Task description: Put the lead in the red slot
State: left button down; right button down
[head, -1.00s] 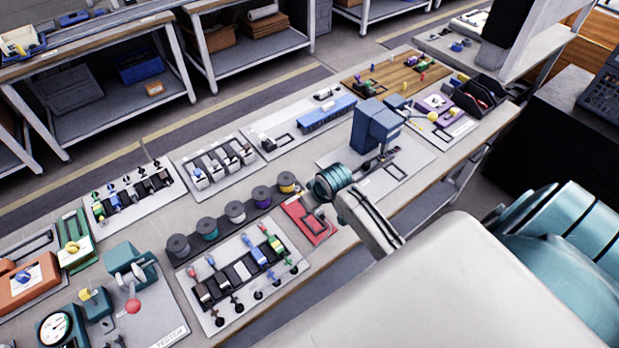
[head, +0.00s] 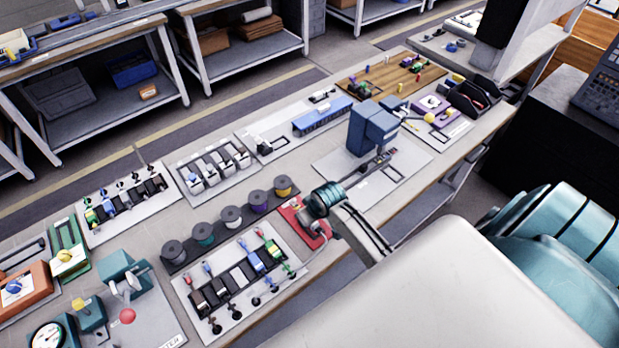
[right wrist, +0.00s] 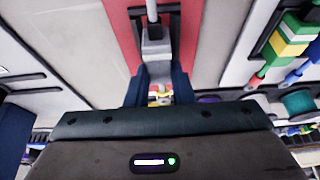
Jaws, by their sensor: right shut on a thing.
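The red slot is a red tray (head: 289,215) with a dark-edged recess, on the bench at the front edge. It also shows as a red plate (right wrist: 121,22) in the right wrist view. My right gripper (right wrist: 158,80) is shut on the lead, whose grey block (right wrist: 155,48) and thin grey rod or cord (right wrist: 152,12) lie in line with the dark recess. I cannot tell whether the block rests in the recess or hovers over it. My left gripper is not in view.
A rack of coloured plugs (head: 238,275) and a row of spools (head: 231,216) sit left of the tray. A blue press-like fixture (head: 370,130) stands behind to the right. The grey bench top between them is fairly clear.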

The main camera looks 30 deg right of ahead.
jog(key=shift+f, duration=0.55)
dwell(0.5)
jog(key=c, duration=1.2)
grip_release()
jog(key=shift+b+v, duration=1.35)
jog(key=shift+v, duration=4.15)
jog(key=shift+s+f, duration=0.1)
